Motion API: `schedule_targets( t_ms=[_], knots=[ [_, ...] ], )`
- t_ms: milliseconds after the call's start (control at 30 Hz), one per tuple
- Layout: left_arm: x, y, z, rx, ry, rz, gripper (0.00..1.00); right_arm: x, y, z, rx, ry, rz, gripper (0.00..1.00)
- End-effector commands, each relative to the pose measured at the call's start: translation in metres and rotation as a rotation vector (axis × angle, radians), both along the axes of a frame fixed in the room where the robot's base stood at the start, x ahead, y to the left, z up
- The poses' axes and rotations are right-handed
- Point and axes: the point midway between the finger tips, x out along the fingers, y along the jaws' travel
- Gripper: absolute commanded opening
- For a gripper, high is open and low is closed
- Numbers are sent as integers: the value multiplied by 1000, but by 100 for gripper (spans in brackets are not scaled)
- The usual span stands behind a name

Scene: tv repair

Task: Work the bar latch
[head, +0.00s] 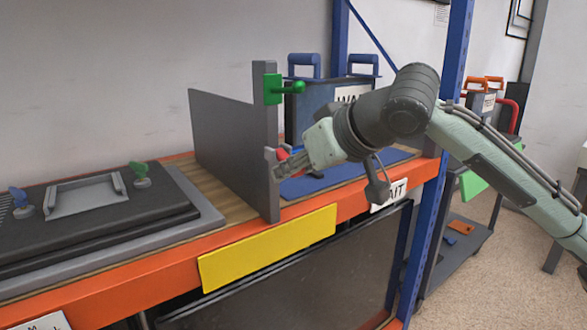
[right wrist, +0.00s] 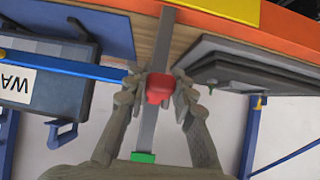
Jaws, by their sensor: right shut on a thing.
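A grey post (head: 265,130) stands upright at the end of a grey divider panel (head: 222,135) on the shelf. The fingers partly hide the knob in the head view. My left gripper is not in view.
A dark tray (head: 90,225) with a handle and blue and green knobs lies left of the divider. A blue-grey case (head: 320,105) with blue handles stands behind my right arm. A blue rack upright (head: 440,190) is close to that arm. A yellow plate (head: 268,247) is on the orange beam.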

Motion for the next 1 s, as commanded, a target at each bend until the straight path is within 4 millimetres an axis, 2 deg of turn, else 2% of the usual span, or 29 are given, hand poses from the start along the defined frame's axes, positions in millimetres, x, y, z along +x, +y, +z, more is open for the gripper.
schedule_targets(
  t_ms=[33, 67, 200, 500, 633, 1000],
  knots=[
    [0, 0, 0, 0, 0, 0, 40, 0, 0, -1, -1, 2, 0, 0],
    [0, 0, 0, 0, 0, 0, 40, 0, 0, -1, -1, 2, 0, 28],
    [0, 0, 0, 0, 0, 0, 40, 0, 0, -1, 0, 1, -1, 46],
    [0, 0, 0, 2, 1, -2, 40, 0, -1, 0, 1, -1, 0, 47],
    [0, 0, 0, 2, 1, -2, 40, -6, -5, 7, 2, -2, -1, 47],
    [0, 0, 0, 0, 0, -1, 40, -56, -41, 50, 1, -4, -2, 47]
  ],
)
